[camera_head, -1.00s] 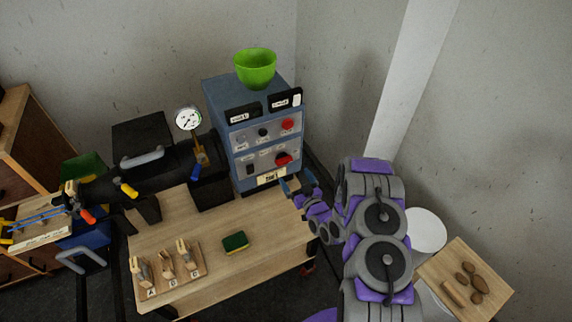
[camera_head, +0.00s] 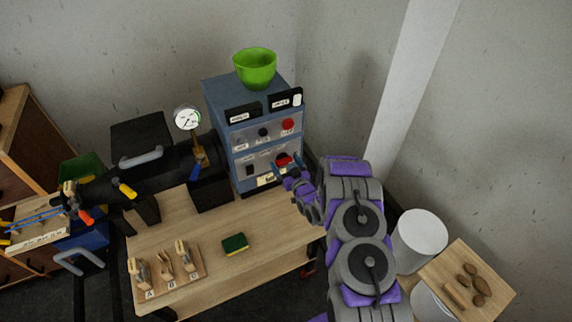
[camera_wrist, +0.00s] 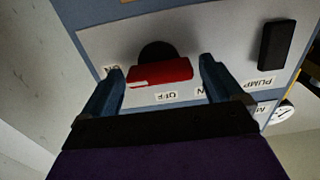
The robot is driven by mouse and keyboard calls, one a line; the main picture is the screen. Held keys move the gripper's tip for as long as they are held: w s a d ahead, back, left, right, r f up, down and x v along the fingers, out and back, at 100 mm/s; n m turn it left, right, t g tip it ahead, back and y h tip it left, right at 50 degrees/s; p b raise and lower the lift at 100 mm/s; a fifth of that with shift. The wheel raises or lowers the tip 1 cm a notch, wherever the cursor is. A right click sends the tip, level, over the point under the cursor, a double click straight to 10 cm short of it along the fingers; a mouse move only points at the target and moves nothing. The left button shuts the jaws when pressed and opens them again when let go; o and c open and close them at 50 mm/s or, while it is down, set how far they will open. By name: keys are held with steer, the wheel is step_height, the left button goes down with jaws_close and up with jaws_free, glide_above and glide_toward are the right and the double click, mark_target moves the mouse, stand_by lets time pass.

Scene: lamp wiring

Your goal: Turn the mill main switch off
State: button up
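The main switch is a red rotary handle (camera_wrist: 160,72) on a dark round base, on the light panel of the blue control box (camera_head: 216,105). In the wrist view my gripper (camera_wrist: 160,88) is open, with one blue finger on each side of the red handle. A gap shows between the handle and each finger. "OFF" and "ON" labels sit beside the handle. In the head view the red handle (camera_head: 283,160) is partly covered by my gripper (camera_head: 285,168), which is at the lower right of the box front.
A black PUMP switch (camera_wrist: 277,44) is near the handle. A red button (camera_head: 288,124) sits higher on the box, and a green bowl (camera_head: 255,68) stands on top.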

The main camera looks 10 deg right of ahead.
steer(key=c, duration=0.8)
steer(key=shift+n, duration=0.4)
steer(key=n+p, duration=0.1)
steer(key=n, duration=0.5)
steer(key=shift+n, duration=0.3)
steer(key=n+b, duration=0.1)
steer(key=n, duration=0.1)
steer(key=n+b, duration=0.2)
steer(key=n, duration=0.1)
steer(key=shift+a+f+n, duration=0.1)
steer(key=shift+f+n, duration=0.2)
steer(key=n+b, duration=0.3)
steer(key=b, duration=0.1)
steer(key=shift+s+f, duration=0.1)
steer(key=shift+c, duration=0.3)
steer(key=shift+n+b, duration=0.9)
steer(key=shift+b, duration=0.1)
steer(key=shift+c, duration=0.2)
steer(key=shift+a, duration=0.15)
